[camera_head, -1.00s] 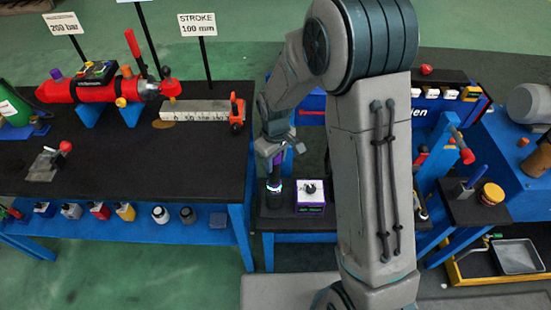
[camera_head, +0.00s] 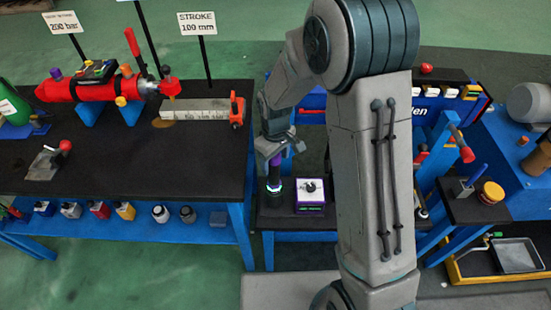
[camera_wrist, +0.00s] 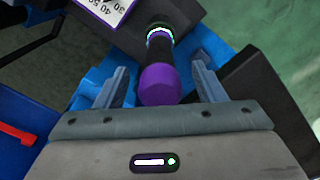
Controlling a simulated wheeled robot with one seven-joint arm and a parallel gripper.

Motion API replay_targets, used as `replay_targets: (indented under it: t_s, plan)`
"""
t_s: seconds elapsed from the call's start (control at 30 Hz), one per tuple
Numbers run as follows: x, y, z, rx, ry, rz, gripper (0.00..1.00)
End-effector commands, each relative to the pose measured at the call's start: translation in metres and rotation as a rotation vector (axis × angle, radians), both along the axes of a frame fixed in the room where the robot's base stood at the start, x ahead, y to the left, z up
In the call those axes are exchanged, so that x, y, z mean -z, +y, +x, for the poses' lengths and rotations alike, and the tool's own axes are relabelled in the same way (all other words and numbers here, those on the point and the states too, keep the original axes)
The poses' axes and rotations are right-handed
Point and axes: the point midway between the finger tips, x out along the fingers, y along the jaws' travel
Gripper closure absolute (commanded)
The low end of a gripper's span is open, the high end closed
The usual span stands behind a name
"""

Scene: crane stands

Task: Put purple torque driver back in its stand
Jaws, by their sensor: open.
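The purple torque driver (camera_head: 274,172) stands upright, its purple grip uppermost and a black shaft below. A pale glowing ring surrounds its lower part, at the dark stand (camera_head: 275,199) on the small blue table. In the wrist view the driver's purple end (camera_wrist: 160,85) points toward me, and the shaft runs into the lit ring (camera_wrist: 160,31). My gripper (camera_head: 280,146) is just above the driver. In the wrist view its two fingers (camera_wrist: 160,70) are spread, one on each side of the purple end, with gaps between. The driver's lower tip is hidden inside the stand.
A purple-edged box with a dial (camera_head: 310,194) stands right beside the stand. The black-topped bench (camera_head: 130,170) on the left holds a red cylinder (camera_head: 95,91). A dark stand with a yellow-topped cup (camera_head: 491,192) is at the right.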

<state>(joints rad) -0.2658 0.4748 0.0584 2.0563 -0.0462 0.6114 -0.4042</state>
Motion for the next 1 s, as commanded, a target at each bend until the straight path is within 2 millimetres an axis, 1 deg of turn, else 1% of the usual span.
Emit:
replay_targets:
  t_s: [0.03, 0.4, 0.5, 0.83, 0.93, 1.0]
  plan:
    - [-0.008, 0.0, 0.0, 0.0, -0.001, 0.0, 0.37]
    - [-0.038, 0.0, 0.001, 0.001, -0.001, 0.0, 0.37]
    - [-0.042, 0.0, 0.0, 0.001, -0.001, 0.0, 0.37]
    - [-0.042, 0.0, 0.0, 0.0, -0.001, 0.0, 0.37]
    - [-0.049, 0.0, 0.001, 0.001, -0.004, 0.001, 0.37]
    - [-0.058, 0.0, 0.001, 0.001, -0.005, 0.002, 0.37]
